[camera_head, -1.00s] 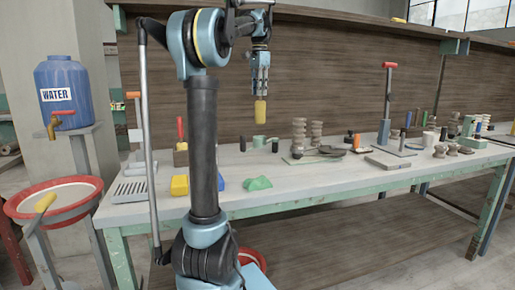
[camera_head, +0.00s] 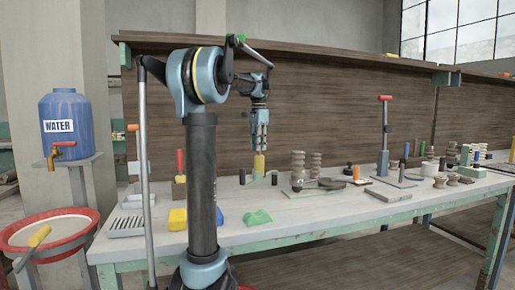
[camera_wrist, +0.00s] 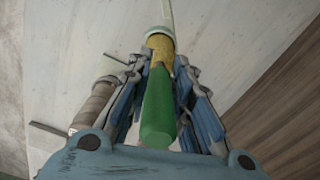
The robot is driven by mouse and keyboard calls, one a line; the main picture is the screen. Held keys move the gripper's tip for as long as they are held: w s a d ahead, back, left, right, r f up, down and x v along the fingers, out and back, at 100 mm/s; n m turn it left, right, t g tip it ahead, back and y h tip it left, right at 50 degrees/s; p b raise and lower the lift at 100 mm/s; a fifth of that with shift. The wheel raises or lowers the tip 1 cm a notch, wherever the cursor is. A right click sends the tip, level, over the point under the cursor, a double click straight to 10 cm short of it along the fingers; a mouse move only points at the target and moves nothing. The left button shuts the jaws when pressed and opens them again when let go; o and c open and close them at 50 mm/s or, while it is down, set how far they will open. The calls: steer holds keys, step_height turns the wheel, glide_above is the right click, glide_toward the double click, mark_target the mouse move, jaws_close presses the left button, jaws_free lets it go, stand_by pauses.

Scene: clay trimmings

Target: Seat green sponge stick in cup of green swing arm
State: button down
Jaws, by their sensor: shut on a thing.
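My gripper (camera_head: 259,147) points down above the back of the table and is shut on the green sponge stick. In the wrist view the stick's green handle (camera_wrist: 158,108) lies between the fingers (camera_wrist: 160,78), with its yellow sponge end (camera_wrist: 160,46) beyond them. In the head view the yellow end (camera_head: 259,163) hangs upright below the fingers. The green swing arm's cup (camera_wrist: 150,31) shows as a pale green rim at the yellow end's tip, with a thin bar leading away. I cannot tell how deep the tip sits in the cup.
Dark short cylinders (camera_head: 242,176) stand close beside the cup. Stacked brown clay pieces (camera_head: 298,168) stand to the right. A green lump (camera_head: 257,217) and a yellow block (camera_head: 178,219) lie nearer the front. The front middle of the table (camera_head: 330,215) is fairly clear.

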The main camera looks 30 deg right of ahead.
steer(key=shift+f, duration=0.45)
steer(key=c, duration=1.4)
jaws_free()
steer(key=shift+c, duration=0.2)
step_height(320, 180, up, 12)
steer(key=shift+r, duration=0.15)
